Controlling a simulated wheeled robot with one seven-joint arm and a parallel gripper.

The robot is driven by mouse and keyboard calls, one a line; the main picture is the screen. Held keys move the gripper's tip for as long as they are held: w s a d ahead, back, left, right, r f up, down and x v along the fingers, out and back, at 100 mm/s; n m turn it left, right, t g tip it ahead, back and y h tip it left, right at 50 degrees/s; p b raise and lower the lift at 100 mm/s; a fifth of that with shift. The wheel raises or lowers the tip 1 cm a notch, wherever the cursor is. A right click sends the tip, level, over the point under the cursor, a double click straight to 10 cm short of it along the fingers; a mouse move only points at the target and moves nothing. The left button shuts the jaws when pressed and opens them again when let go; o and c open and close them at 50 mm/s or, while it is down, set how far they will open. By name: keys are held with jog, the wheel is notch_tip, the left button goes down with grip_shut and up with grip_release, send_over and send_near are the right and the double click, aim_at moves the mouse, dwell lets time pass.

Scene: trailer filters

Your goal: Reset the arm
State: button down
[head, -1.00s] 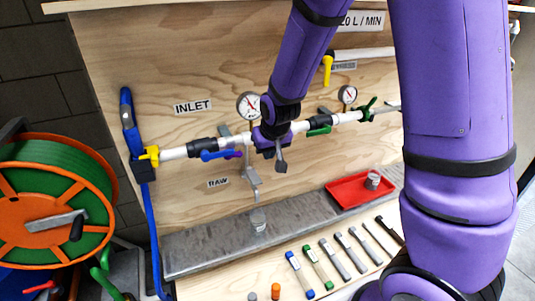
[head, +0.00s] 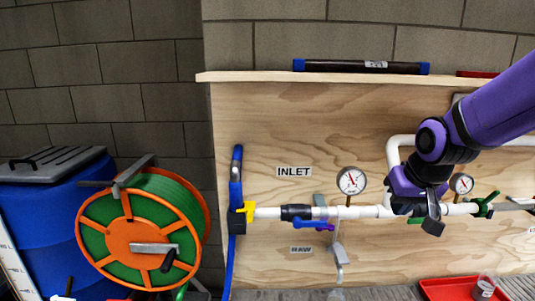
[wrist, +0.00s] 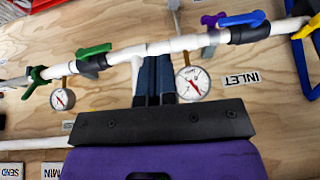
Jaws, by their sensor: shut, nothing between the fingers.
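My purple arm reaches in from the right in the head view. My gripper (head: 433,226) is in front of the white pipe (head: 360,212), to the right of the larger gauge (head: 351,180). In the wrist view my gripper (wrist: 153,58) shows two dark fingers side by side, closed together with nothing between them. Their tips overlap the white pipe in the picture; I cannot tell whether they touch it. The larger gauge (wrist: 192,83) is right beside the fingers in that view.
The plywood panel carries blue-handled (head: 309,223) and green-handled (wrist: 93,53) valves, a smaller gauge (head: 461,184) and an INLET label (head: 294,172). A hose reel (head: 140,240) and blue barrel (head: 60,230) stand left. A red tray (head: 450,288) holds a cup. A dark tube lies on the top shelf (head: 270,77).

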jog(key=s+d+r, duration=0.1)
jog(key=s+r, duration=0.4)
jog(key=s, duration=0.4)
jog(key=s+d+r, duration=0.1)
jog(key=s+r, duration=0.3)
jog(key=s, duration=0.5)
jog(key=shift+s+d+r+h, duration=0.25)
jog(key=shift+s+r+h, duration=0.05)
jog(key=shift+r, duration=0.1)
